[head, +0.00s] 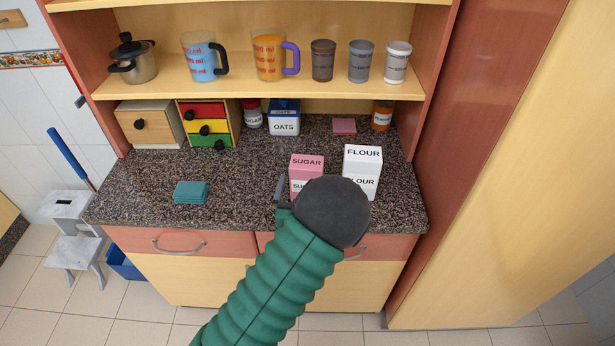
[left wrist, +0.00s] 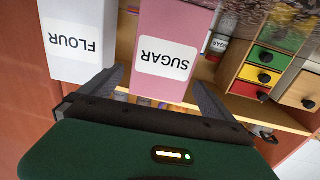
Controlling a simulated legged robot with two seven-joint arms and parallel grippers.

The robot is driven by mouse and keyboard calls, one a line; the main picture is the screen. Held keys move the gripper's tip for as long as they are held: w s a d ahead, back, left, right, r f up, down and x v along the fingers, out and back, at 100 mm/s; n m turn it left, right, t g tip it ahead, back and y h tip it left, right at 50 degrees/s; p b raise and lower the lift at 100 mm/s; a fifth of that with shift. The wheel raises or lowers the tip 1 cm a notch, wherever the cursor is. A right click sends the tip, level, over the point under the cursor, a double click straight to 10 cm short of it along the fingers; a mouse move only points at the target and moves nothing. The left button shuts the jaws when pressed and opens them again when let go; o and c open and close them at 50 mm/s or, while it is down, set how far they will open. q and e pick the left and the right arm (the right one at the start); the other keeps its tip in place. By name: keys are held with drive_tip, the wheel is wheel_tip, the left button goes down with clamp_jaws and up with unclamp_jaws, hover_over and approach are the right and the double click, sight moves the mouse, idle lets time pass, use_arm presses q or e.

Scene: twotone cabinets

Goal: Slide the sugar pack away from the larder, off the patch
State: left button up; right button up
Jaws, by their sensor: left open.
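The pink-and-white sugar pack (head: 306,164) stands upright on the speckled counter, its lower part hidden by my left arm. The white flour pack (head: 362,160) stands just to its right. My left gripper (head: 292,192) is open at the near side of the sugar pack; one finger shows at its left, the other is hidden. In the left wrist view, upside down, the sugar pack (left wrist: 165,50) lies between the two fingers (left wrist: 158,77); contact cannot be told. The larder (head: 510,150) is probably the tall cabinet on the right. No patch shows under the pack. My right gripper is not in view.
A teal cloth stack (head: 191,192) lies on the left of the counter (head: 240,180), with bare counter between it and the sugar pack. Behind stand an oats box (head: 284,122), a drawer box (head: 208,125) and a pink pad (head: 344,125). A shelf (head: 255,88) overhangs the back.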

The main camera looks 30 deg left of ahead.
use_arm(q)
drive_tip(key=x, duration=0.4)
drive_tip(key=shift+w+a, duration=0.15)
drive_tip(key=shift+a, duration=0.2)
drive_tip(key=shift+w, duration=0.4)
drive_tip(key=shift+d, duration=0.15)
drive_tip(key=c, duration=2)
